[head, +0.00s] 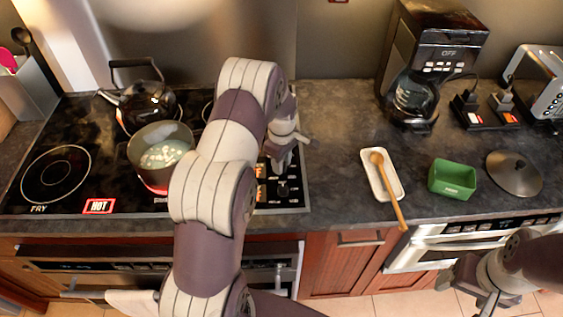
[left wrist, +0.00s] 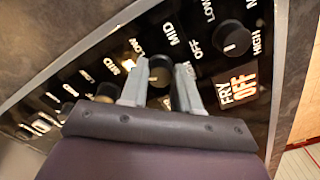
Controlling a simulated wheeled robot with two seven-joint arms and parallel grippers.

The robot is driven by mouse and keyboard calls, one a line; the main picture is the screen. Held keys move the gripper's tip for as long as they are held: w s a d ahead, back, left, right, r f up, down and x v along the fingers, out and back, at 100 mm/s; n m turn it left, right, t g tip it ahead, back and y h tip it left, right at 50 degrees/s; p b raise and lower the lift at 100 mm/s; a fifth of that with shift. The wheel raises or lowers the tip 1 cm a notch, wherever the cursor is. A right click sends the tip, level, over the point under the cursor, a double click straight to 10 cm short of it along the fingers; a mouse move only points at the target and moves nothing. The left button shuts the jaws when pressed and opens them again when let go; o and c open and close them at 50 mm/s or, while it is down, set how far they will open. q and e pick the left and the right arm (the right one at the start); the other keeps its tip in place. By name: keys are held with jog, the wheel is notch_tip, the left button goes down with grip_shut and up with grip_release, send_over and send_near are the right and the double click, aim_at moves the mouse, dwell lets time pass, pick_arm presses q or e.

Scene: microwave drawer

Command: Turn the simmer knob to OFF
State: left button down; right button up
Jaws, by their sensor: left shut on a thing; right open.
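The cooktop (head: 75,207) has a control strip with several black knobs at its right end. My left gripper (head: 284,150) is over that strip. In the left wrist view, the fingers of my left gripper (left wrist: 160,92) are closed on both sides of a black knob (left wrist: 160,68). That knob's own display is hidden, so I cannot read its name or setting. A neighbouring black knob (left wrist: 232,38) stands free, near a lit display (left wrist: 236,85) reading FRY OFF. My right gripper (head: 488,296) is open and empty at the lower right, in front of the counter.
A pot (head: 152,172) with white pieces and a black kettle (head: 143,105) stand on the cooktop, near a lit HOT sign (head: 99,206). Right of the strip are a wooden spoon (head: 388,190) on a rest, a green box (head: 453,179) and a lid (head: 514,174).

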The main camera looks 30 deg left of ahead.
pick_arm(q)
jog(key=n, duration=0.4)
jog(key=shift+n, duration=0.3)
dwell(0.4)
jog(key=c, duration=0.8)
grip_release()
notch_tip(320, 180, up, 13)
jog(key=shift+f+b, duration=0.15)
jog(key=shift+b, duration=0.15)
